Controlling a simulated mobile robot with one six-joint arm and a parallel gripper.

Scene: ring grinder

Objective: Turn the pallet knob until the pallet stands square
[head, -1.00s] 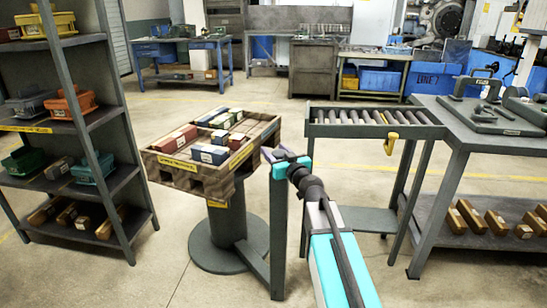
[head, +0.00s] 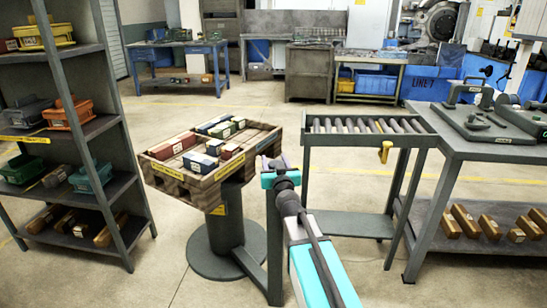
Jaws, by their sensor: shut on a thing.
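The wooden pallet (head: 180,182) sits on a round grey pedestal (head: 226,235) left of centre in the head view. It carries several red, blue and green boxes. The pallet stands at a skew, with one corner pointing towards me and slightly left. A grey post (head: 274,245) rises beside the pedestal, on its right. My gripper (head: 277,172) is at the top of this post, close to the pallet's right side, and is shut on the pallet knob. The gripper and wrist mostly hide the knob.
A roller conveyor (head: 316,128) stands to the right, joined to a grey workbench (head: 465,150) with tools on it. A grey shelf rack (head: 103,127) with bins stands at the left. Open floor (head: 270,100) lies behind the pallet.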

